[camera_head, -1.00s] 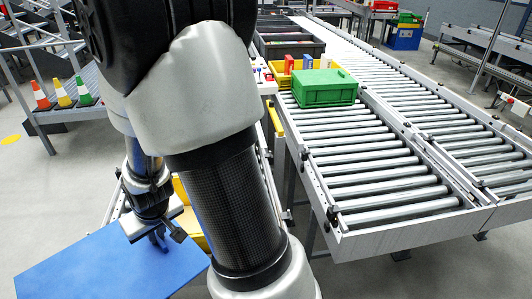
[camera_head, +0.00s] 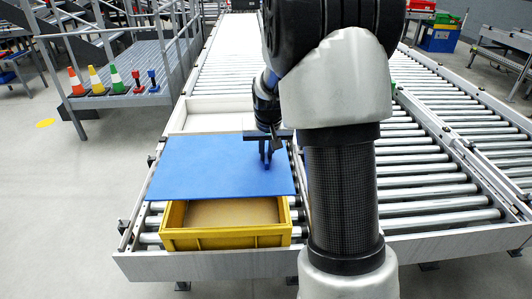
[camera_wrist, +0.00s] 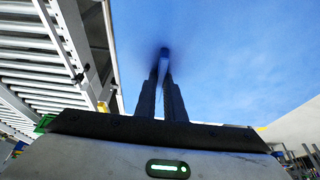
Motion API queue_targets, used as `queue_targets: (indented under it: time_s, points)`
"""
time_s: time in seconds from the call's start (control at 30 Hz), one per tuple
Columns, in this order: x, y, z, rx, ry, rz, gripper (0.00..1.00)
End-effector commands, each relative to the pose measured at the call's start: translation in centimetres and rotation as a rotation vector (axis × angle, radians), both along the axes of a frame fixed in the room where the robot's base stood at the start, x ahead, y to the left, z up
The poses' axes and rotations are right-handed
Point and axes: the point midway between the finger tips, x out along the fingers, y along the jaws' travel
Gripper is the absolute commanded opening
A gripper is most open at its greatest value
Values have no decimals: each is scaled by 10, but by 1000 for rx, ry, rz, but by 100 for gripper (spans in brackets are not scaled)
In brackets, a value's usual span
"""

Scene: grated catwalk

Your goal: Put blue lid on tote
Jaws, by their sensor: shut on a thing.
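The flat blue lid (camera_head: 205,166) is held level over the back part of the yellow tote (camera_head: 225,240). The tote's front wall and part of its brown inside show in front of the lid's near edge. I cannot tell whether the lid touches the tote. My gripper (camera_head: 266,163) is shut on a blue knob near the lid's right side. In the wrist view my gripper's fingers (camera_wrist: 163,85) close around the knob, and the lid (camera_wrist: 230,60) fills much of the picture. The lid hides the back of the tote.
The yellow tote sits at the near end of a roller conveyor (camera_head: 215,65). A white open container (camera_head: 207,104) stands just behind the lid. A second roller conveyor (camera_head: 430,175) lies to the right. Cones (camera_head: 96,79) stand on a grated platform at the left.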

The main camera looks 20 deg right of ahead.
Motion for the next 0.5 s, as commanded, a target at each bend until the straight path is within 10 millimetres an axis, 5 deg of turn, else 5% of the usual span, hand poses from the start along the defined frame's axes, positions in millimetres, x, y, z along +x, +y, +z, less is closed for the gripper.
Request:
queue_targets:
  time_s: [0.5]
  points:
    - [0, 0, -40, 0, -2, 0, 0]
